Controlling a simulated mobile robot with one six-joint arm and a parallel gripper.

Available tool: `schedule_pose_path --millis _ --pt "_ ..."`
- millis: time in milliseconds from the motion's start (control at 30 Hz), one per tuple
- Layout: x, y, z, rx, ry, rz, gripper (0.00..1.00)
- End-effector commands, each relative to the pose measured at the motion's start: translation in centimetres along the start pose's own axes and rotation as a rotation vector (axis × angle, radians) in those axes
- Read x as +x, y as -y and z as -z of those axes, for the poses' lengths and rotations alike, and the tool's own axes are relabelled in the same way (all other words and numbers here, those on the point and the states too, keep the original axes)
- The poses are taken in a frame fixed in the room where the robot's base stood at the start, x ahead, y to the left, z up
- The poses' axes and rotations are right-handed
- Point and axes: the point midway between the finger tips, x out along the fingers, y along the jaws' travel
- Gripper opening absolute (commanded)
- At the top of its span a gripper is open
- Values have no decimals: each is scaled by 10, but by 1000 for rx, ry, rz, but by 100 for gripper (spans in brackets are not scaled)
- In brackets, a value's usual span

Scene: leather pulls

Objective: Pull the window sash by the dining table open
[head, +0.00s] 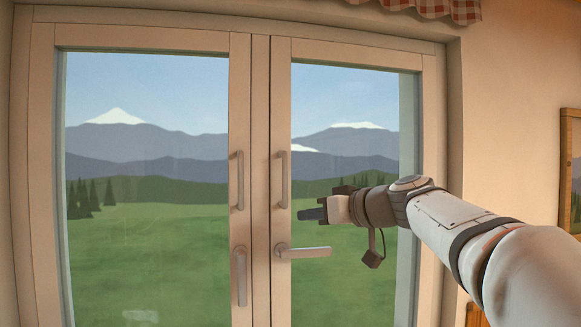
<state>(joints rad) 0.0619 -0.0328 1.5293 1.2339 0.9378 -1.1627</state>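A window with two pale wooden-framed sashes fills most of the head view. The left sash (240,110) and the right sash (281,110) meet at the middle and look closed. Each has an upright bar pull, the left pull (239,180) and the right pull (281,180). Below, the left lever handle (240,276) points down and the right lever handle (304,252) lies level, pointing right. My gripper (312,214) is in front of the right pane, right of the right pull and above the level lever, apparently apart from both. Its fingers overlap from this side, so their opening is unclear.
My arm reaches in from the lower right and covers part of the right sash. A red checked curtain (440,10) hangs at the top. A framed picture (572,170) is on the right wall. No dining table is clearly visible.

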Motion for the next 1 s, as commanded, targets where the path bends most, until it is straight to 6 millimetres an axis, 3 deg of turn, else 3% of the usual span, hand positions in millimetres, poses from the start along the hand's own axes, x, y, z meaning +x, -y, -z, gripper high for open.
schedule_pose_path --millis 33,100,233,700,1000 --pt "0 -2 32 -42 -66 16 17" --pt "0 -3 61 -91 -139 32 17" --pt "-1 -2 88 -139 -211 46 17" --pt "62 4 107 -145 -221 50 17" --pt "74 4 106 -147 -222 48 17"
